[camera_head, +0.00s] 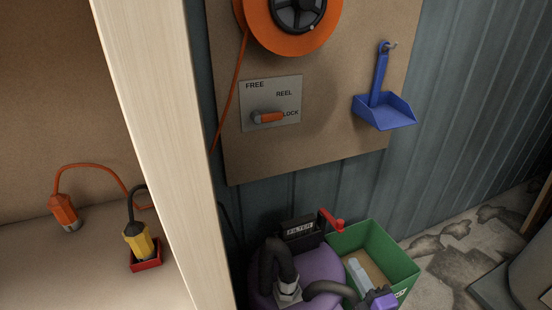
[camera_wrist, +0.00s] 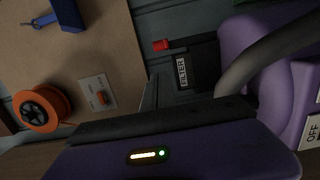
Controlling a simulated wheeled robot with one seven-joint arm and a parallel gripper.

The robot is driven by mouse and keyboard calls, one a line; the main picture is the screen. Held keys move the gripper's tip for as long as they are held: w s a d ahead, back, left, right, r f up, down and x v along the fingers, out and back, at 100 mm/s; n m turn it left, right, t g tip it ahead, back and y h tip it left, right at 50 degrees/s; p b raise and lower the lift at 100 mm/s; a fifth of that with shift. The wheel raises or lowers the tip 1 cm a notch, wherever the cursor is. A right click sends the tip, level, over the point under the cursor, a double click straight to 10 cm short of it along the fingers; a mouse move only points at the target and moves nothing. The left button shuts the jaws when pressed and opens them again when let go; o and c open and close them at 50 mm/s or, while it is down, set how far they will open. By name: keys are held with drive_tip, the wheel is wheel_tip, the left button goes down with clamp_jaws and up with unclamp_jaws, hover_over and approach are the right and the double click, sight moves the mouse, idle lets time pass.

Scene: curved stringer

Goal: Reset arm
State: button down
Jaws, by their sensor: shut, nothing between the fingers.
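No fingers of my gripper can be made out in either view, and my arm is not in the head view. In the wrist view, a dark bar and a purple casing (camera_wrist: 215,155) with a small lit strip fill the bottom edge, close to the camera. I cannot tell whether this casing is part of me. Behind it are the wall board (camera_wrist: 105,45), the orange reel (camera_wrist: 62,105) and the lever plate (camera_wrist: 88,86). The orange lever (camera_head: 270,117) on the plate points toward LOCK in the head view. Nothing is seen held.
A purple vacuum (camera_head: 318,262) with a black FILTER box (camera_head: 299,228) and hoses stands by a green bin (camera_head: 400,262). A blue dustpan (camera_head: 384,112) hangs on the board. A pale post (camera_head: 165,140) stands left of it. Orange (camera_head: 64,212) and yellow (camera_head: 138,242) plugs sit beyond the post.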

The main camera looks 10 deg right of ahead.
drive_tip(key=s+r+m+t+h+p, duration=0.1)
drive_tip(key=s+r+m+t, duration=0.1)
drive_tip(key=s+r+m, duration=0.4)
drive_tip(key=s+a+r+m+g+p, duration=0.1)
drive_tip(key=s+a+r+m+p, duration=0.1)
drive_tip(key=s, duration=0.8)
drive_tip(key=s+a+r+m+g+p, duration=0.2)
drive_tip(key=s+r+m, duration=0.4)
drive_tip(key=s, duration=0.4)
drive_tip(key=s+a+r+m+g+p, duration=0.2)
drive_tip(key=s+a+r+m+p, duration=0.2)
drive_tip(key=s, duration=0.6)
drive_tip(key=shift+a+r+m+p, duration=0.15)
drive_tip(key=shift+r+m+p, duration=0.15)
drive_tip(key=shift+r+p, duration=0.7)
